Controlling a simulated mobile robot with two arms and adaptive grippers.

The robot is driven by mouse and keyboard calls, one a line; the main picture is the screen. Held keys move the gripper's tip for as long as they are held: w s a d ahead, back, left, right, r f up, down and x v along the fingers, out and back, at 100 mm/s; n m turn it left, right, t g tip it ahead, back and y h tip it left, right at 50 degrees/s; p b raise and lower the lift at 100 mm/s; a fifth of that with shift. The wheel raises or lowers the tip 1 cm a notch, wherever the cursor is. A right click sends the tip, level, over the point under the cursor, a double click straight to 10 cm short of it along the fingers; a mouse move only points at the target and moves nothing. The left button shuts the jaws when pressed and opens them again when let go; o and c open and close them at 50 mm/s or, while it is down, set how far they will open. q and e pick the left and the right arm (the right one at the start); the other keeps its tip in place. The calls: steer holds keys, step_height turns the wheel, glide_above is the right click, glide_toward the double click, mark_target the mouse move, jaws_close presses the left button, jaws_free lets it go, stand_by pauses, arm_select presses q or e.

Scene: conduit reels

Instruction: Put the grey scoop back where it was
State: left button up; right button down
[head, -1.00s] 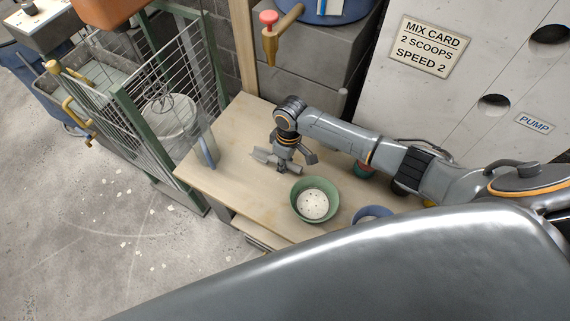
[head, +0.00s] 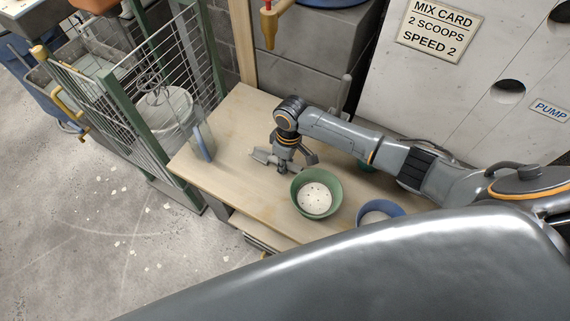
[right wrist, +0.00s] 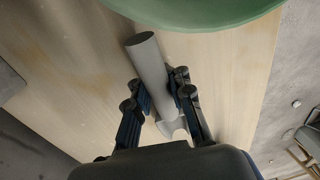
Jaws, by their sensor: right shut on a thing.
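The grey scoop (head: 262,157) is in my right gripper (head: 283,165), over the wooden bench. In the right wrist view the two fingers of my right gripper (right wrist: 165,105) close on the scoop (right wrist: 150,65), with its round-ended grey cylinder pointing to the green bowl. I cannot tell whether the scoop touches the bench top. The green bowl (head: 303,209), with pale speckled contents, stands just right of and nearer than the gripper. It also shows at the top of the right wrist view (right wrist: 200,12). My left gripper is not in view.
A blue bowl (head: 393,209) stands right of the green one, partly hidden by my body. A wire-mesh guard (head: 185,60) stands beyond the left edge.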

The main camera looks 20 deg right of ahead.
steer(key=shift+f+b, duration=0.3)
steer(key=shift+f, duration=0.4)
steer(key=c, duration=1.1)
jaws_free()
steer(key=shift+r, duration=0.1)
